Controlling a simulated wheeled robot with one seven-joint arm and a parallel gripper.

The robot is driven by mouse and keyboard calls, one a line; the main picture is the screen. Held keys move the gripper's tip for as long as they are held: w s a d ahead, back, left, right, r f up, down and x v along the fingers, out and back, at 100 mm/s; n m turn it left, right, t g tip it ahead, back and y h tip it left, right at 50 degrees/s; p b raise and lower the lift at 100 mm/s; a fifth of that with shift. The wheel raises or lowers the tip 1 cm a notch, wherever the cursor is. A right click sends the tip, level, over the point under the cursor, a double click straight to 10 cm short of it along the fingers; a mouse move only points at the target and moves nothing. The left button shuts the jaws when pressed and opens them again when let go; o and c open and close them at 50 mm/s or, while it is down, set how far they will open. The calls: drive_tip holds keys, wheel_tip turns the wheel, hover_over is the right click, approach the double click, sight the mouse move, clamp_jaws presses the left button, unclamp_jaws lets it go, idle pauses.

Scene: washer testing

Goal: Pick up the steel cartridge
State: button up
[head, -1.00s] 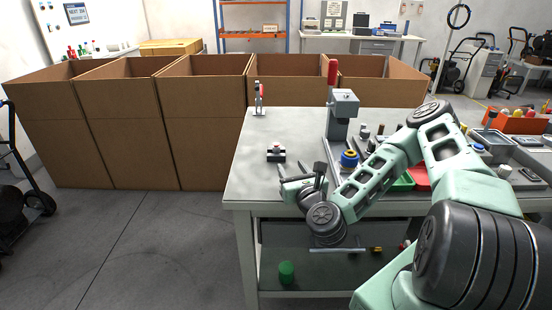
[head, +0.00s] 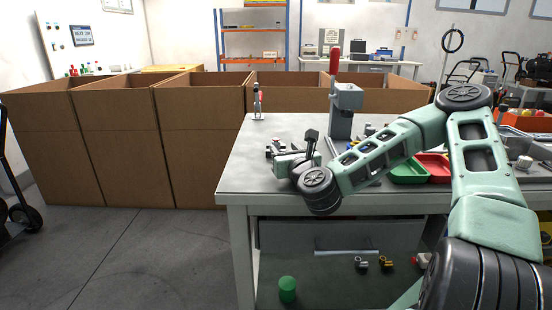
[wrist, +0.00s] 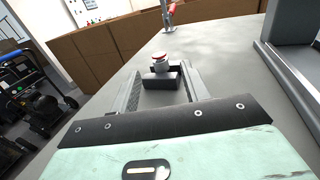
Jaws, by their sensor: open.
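In the wrist view my gripper (wrist: 163,76) is open and empty. Its two fingers point toward the block, one on each side of it in the picture. I cannot tell whether the fingers touch it.
A press with a red handle (head: 347,97) stands right of my gripper. A red-handled clamp (head: 257,103) stands behind. Green (head: 408,171) and red (head: 433,167) trays lie to the right. Cardboard boxes (head: 205,140) stand left and behind. The bench's left front is clear.

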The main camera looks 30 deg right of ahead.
sight(277, 141)
drive_tip(key=x, duration=0.2)
drive_tip(key=shift+w, duration=0.3)
drive_tip(key=shift+x, duration=2.65)
clamp_jaws()
